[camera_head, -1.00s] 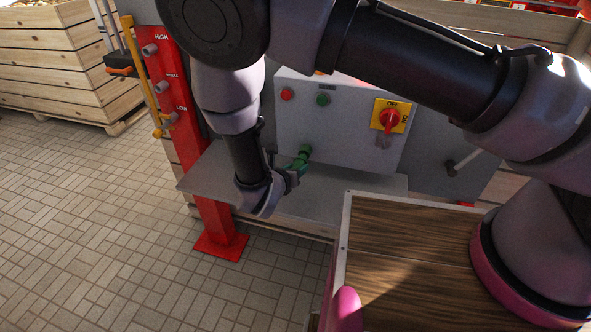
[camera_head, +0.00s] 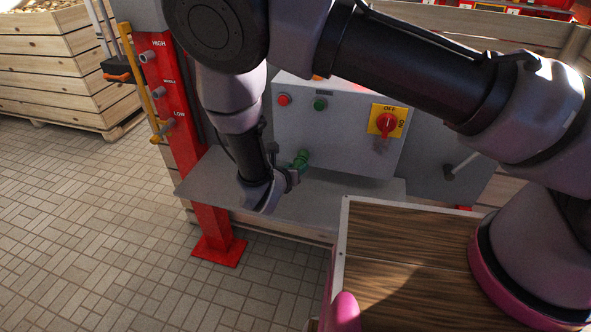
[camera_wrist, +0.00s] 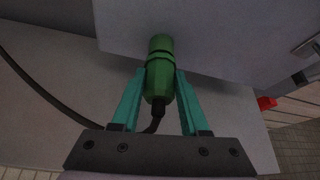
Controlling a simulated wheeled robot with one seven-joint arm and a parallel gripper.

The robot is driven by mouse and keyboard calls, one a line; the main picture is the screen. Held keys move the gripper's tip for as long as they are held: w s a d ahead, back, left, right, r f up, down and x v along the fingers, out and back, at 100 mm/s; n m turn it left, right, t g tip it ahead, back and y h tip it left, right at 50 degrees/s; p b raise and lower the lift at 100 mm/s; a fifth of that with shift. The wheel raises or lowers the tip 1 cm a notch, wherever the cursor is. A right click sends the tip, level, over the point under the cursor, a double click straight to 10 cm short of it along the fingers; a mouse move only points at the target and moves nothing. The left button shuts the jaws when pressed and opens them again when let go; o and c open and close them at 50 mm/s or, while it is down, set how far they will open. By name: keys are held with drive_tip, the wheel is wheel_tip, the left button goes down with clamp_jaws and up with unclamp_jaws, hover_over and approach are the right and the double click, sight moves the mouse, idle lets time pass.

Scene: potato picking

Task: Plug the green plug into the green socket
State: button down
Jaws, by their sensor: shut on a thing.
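The green plug (camera_wrist: 159,82) has a black cable trailing from its near end. My gripper (camera_wrist: 160,76) is shut on the plug, with one teal finger on each side of it. The green socket (camera_wrist: 161,43) is on the lower front of the grey control box, straight ahead of the plug and in line with it. The two appear to meet at a dark ring; I cannot tell how deep the plug sits. In the head view, the green socket (camera_head: 302,157) shows just beyond my gripper (camera_head: 291,174), which partly hides the plug.
The grey box (camera_head: 340,135) carries a red button (camera_head: 284,99), a green button (camera_head: 320,104) and a red rotary switch (camera_head: 386,123) on a yellow plate. A grey shelf (camera_head: 330,195) lies below. A red post (camera_head: 190,150) stands to the left.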

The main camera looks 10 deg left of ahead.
drive_tip(key=shift+w, duration=0.35)
drive_tip(key=shift+c, duration=1.7)
unclamp_jaws()
drive_tip(key=v, duration=1.1)
